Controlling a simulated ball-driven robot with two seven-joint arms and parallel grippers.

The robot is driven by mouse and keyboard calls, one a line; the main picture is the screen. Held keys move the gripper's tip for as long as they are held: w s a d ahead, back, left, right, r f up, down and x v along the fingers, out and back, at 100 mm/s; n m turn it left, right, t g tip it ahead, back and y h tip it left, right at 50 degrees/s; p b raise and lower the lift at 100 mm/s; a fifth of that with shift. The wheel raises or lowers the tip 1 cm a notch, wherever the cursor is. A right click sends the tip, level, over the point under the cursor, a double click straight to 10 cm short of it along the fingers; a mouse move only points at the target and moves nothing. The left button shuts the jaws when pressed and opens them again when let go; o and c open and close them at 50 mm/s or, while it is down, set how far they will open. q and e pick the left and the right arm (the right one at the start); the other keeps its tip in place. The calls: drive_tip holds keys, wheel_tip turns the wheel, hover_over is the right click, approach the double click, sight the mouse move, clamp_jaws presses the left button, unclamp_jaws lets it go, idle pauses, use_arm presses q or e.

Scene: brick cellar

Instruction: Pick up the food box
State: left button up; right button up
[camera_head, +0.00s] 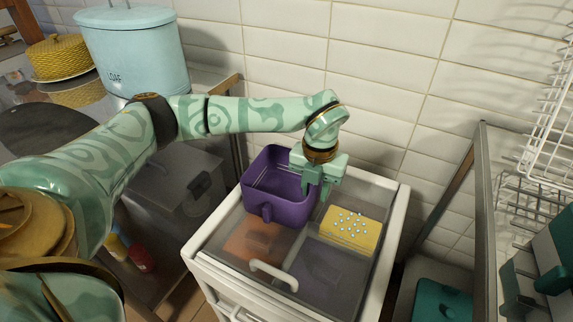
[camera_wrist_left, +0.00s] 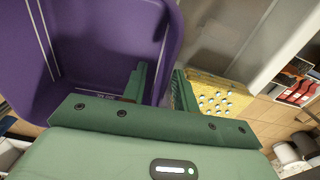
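The food box appears to be the purple open box (camera_head: 284,211) on the see-through top of the white cart, upright, with a small tab on its front. Its inside looks empty in the left wrist view (camera_wrist_left: 105,45). My left gripper (camera_head: 318,190) is at the box's right wall. In the left wrist view my left gripper (camera_wrist_left: 160,90) has its fingers close together, one inside the box and one outside, with the purple wall between them; it looks shut on that wall. A dark green part at the right edge (camera_head: 555,275) may be my right gripper; its fingers are unclear.
A yellow block with pale dots (camera_head: 350,230) lies right of the box and shows in the left wrist view (camera_wrist_left: 215,100). The white cart (camera_head: 220,268) has a front handle. A tiled wall (camera_head: 385,75) is behind. A white wire rack (camera_head: 545,135) stands right.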

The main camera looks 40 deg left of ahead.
use_arm(q)
drive_tip(key=shift+r, duration=0.15)
clamp_jaws()
drive_tip(key=shift+r, duration=0.1)
